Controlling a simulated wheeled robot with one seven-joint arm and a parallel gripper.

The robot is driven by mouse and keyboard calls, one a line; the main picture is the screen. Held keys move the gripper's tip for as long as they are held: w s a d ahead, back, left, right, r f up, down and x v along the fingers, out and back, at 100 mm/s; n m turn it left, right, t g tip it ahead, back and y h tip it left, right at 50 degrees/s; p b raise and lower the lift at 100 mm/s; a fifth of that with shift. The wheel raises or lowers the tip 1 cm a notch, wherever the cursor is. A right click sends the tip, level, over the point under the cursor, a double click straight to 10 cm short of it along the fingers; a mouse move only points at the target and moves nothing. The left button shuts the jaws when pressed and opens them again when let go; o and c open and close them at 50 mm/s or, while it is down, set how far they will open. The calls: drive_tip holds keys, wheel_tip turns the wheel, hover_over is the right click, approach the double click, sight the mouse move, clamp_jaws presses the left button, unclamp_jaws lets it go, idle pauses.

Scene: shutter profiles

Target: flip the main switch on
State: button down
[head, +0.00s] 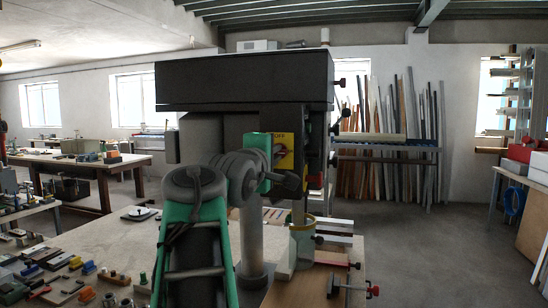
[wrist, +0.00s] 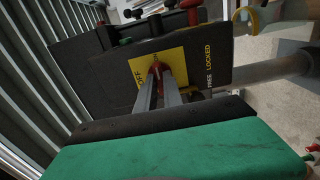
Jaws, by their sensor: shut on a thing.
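The main switch is a small red lever (wrist: 157,67) on a yellow plate (wrist: 175,66) in the wrist view. The plate reads OFF on its left side; other lettering on it is hard to read. My gripper (wrist: 158,82) is shut on the red lever, with its two grey fingers on either side of it. In the head view the yellow plate (head: 286,145) shows on the side of the dark machine (head: 240,80), just beyond my green wrist. The lever and fingertips are mostly hidden there.
The machine stands on a workbench (head: 120,250) with a round column. Loose small tools lie at the left. FREE and LOCKED lettering shows on the dark housing (wrist: 218,55).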

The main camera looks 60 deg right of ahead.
drive_tip(key=c, duration=1.5)
unclamp_jaws()
drive_tip(key=a, duration=0.2)
drive_tip(key=a+b, duration=0.1)
drive_tip(key=a, duration=0.2)
drive_tip(key=s+a, duration=0.1)
drive_tip(key=a, duration=0.1)
drive_tip(key=shift+s+a, duration=0.1)
drive_tip(key=shift+a, duration=0.25)
